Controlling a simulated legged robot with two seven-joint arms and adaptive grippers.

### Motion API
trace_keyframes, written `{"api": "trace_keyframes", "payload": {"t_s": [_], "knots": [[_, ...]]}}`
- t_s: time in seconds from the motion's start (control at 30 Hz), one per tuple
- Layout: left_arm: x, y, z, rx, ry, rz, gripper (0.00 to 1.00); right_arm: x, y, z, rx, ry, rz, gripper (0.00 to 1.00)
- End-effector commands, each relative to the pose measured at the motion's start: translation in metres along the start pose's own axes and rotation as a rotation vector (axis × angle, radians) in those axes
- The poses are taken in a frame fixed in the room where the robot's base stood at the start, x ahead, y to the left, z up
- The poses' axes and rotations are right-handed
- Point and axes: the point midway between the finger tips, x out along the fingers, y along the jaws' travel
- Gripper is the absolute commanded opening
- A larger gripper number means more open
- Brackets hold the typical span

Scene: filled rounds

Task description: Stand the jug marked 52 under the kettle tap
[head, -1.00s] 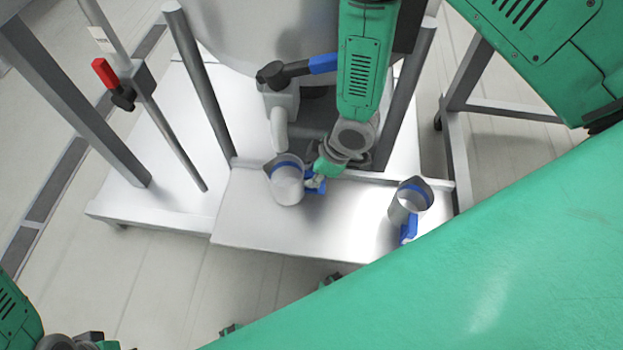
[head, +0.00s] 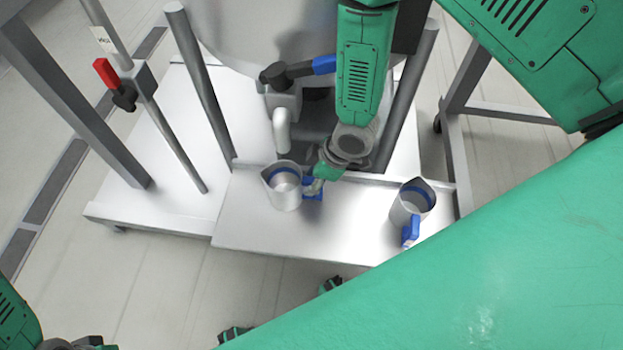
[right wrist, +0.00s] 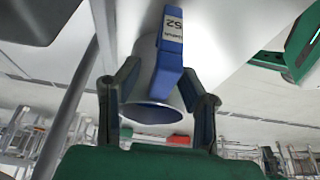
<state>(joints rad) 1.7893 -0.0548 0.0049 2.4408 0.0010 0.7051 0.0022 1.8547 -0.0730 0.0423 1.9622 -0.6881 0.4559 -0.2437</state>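The jug marked 52 (head: 285,195) is metal with a blue handle and stands upright on the steel shelf (head: 270,232), below the downturned spout of the kettle tap (head: 282,130). My right gripper (head: 315,187) is at its handle, on the jug's right side. In the right wrist view the handle (right wrist: 170,45) shows the number 52 and lies between my fingers. The fingers look apart, with a gap on the left of the handle; the right fingertip is close to it.
A second jug (head: 410,208) with a blue handle stands on the right of the shelf. The tap's blue lever (head: 322,65) is above, beside my right arm. Kettle legs (head: 200,85) flank the shelf. The shelf between the two jugs is clear.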

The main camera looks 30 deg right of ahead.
Motion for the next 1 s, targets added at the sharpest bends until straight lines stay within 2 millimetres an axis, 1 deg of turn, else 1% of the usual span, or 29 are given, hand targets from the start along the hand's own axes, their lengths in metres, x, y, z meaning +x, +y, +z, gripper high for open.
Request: {"api": "trace_keyframes", "payload": {"t_s": [0.03, 0.3, 0.4, 0.5, 0.67, 0.87, 0.97, 1.0], "knots": [[-0.005, 0.0, 0.0, 0.0, 0.0, 0.0, 0.0, -0.011, 0.001, -0.001, 0.002, 0.0, 0.002, 0.35], [-0.025, 0.0, -0.001, 0.0, 0.0, 0.0, 0.0, -0.07, 0.002, -0.001, 0.002, 0.003, 0.001, 0.35], [-0.03, 0.0, -0.002, 0.0, 0.0, 0.0, 0.0, -0.089, 0.001, 0.0, 0.004, 0.002, 0.001, 0.35], [-0.034, 0.0, -0.002, 0.0, 0.0, 0.0, 0.0, -0.102, 0.001, 0.0, 0.002, 0.001, 0.001, 0.35], [-0.036, 0.0, -0.002, 0.0, 0.0, 0.0, 0.0, -0.113, 0.001, 0.0, 0.001, 0.001, 0.0, 0.35], [-0.036, 0.0, -0.002, 0.0, 0.0, 0.0, 0.0, -0.113, -0.002, 0.003, 0.017, -0.003, -0.002, 0.35], [-0.036, 0.0, -0.002, 0.0, 0.0, 0.0, 0.0, -0.107, -0.021, 0.021, 0.142, -0.032, -0.008, 0.35], [-0.036, 0.0, -0.002, 0.0, 0.0, 0.0, 0.0, -0.104, -0.034, 0.034, 0.228, -0.055, -0.006, 0.35]]}}
